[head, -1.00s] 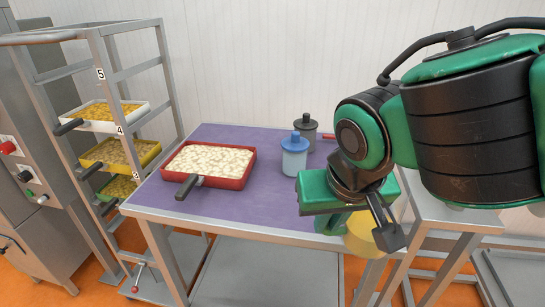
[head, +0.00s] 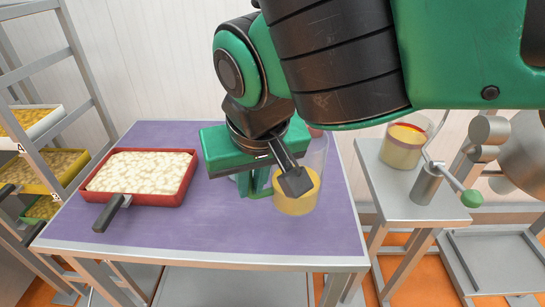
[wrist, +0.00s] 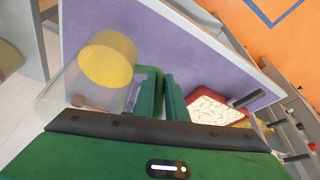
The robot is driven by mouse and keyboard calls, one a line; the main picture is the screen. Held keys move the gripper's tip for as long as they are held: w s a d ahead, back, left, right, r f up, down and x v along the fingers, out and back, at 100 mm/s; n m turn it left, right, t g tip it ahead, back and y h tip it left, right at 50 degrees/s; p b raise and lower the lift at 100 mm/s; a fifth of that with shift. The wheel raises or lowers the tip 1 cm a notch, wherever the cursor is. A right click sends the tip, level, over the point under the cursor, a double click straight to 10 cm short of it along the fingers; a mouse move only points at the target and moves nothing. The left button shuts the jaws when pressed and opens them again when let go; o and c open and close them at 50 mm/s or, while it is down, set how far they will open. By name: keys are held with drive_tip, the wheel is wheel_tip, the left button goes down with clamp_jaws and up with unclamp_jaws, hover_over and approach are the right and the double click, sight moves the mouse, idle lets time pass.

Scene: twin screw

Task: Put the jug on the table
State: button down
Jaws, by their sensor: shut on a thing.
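The jug (head: 296,198) is clear, with yellow contents and a green handle. In the head view it is upright over the right part of the purple-topped table (head: 205,232). I cannot tell whether its base touches the tabletop. My gripper (head: 262,190) is shut on the handle, at the left side of the jug. The wrist view also shows the jug (wrist: 105,62) left of my gripper's green fingers (wrist: 160,97), with purple tabletop beyond. My arm hides part of the jug's upper body and the back of the table.
A red tray of pale pieces (head: 142,176) with a dark handle sits on the table's left. A side table (head: 412,207) at right holds a clear container with orange-yellow contents (head: 402,150) and a lever device (head: 428,183). The table's front middle is clear. A rack (head: 75,60) stands left.

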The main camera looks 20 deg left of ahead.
drive_tip(key=shift+w+a+f, duration=0.2)
drive_tip(key=shift+w+f, duration=0.85)
drive_tip(key=shift+f, duration=0.25)
drive_tip(key=shift+w+a+f, duration=0.25)
drive_tip(key=shift+w+f, duration=0.8)
drive_tip(key=shift+f, duration=0.3)
drive_tip(key=shift+w+a+f, duration=0.2)
drive_tip(key=shift+w+f, duration=0.85)
drive_tip(key=shift+f, duration=0.25)
drive_tip(key=c, duration=1.8)
unclamp_jaws()
drive_tip(key=shift+o, duration=0.2)
drive_tip(key=v, duration=1.2)
drive_tip(key=shift+s, duration=0.1)
